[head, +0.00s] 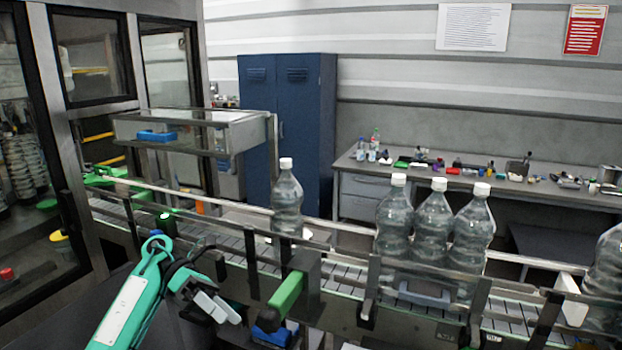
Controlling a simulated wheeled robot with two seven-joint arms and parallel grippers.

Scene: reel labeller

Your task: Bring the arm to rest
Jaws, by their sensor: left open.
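My left arm (140,295) is teal with a white panel and comes in from the lower left. My left gripper (226,312) is at its end, with pale grey fingers. It is open, with nothing seen between the fingers. It is on the near side of the conveyor, in front of and below the near rail. My right gripper is not in the head view.
A conveyor (340,283) with rails crosses the view. Clear capped bottles stand on it: one alone (287,203), three together (432,228), another at the right edge (607,265). A green-handled part (286,298) is right of my gripper. A cluttered workbench (480,185) stands behind.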

